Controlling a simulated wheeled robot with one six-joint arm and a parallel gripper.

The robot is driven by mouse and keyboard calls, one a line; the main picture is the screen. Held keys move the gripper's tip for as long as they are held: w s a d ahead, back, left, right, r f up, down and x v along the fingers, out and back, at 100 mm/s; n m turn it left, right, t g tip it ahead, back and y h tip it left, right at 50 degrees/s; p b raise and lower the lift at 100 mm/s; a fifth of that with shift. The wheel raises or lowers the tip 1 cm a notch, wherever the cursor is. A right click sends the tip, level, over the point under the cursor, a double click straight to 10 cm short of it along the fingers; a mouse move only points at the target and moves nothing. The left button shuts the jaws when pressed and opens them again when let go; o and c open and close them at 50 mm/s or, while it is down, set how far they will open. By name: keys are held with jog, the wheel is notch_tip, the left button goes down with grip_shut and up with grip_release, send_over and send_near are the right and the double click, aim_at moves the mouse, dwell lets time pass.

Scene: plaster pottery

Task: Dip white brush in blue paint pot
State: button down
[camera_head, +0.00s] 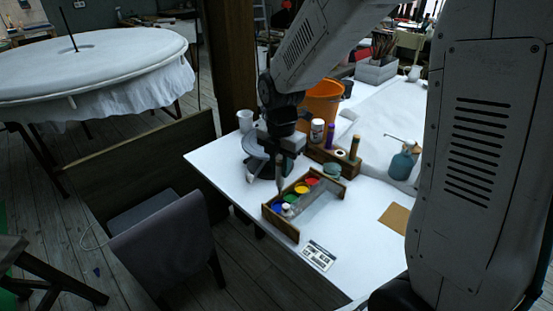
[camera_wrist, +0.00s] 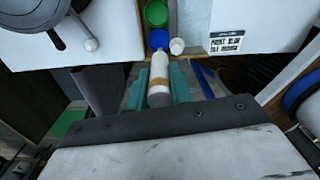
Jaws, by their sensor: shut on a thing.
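My gripper (camera_head: 279,158) is shut on the white brush (camera_wrist: 159,75), which has a tan band and sits between the teal fingers in the wrist view. In the head view the brush points down, above the near-left end of a wooden tray. The blue paint pot (camera_head: 277,207) is in that end of the tray. In the wrist view the blue paint (camera_wrist: 158,39) shows just beyond the brush's far end and is partly covered by it. I cannot tell whether the brush touches the paint.
Green (camera_head: 290,198), yellow (camera_head: 301,188) and red (camera_head: 312,181) pots line the tray beyond the blue one. A small white round object (camera_wrist: 177,46) stands beside the blue pot. A printed card (camera_head: 319,255) lies nearby. A grey chair (camera_head: 170,250) stands left of the table.

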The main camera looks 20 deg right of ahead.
aim_at(280, 185)
jog(key=shift+f, duration=3.5)
jog(key=shift+r, duration=3.55)
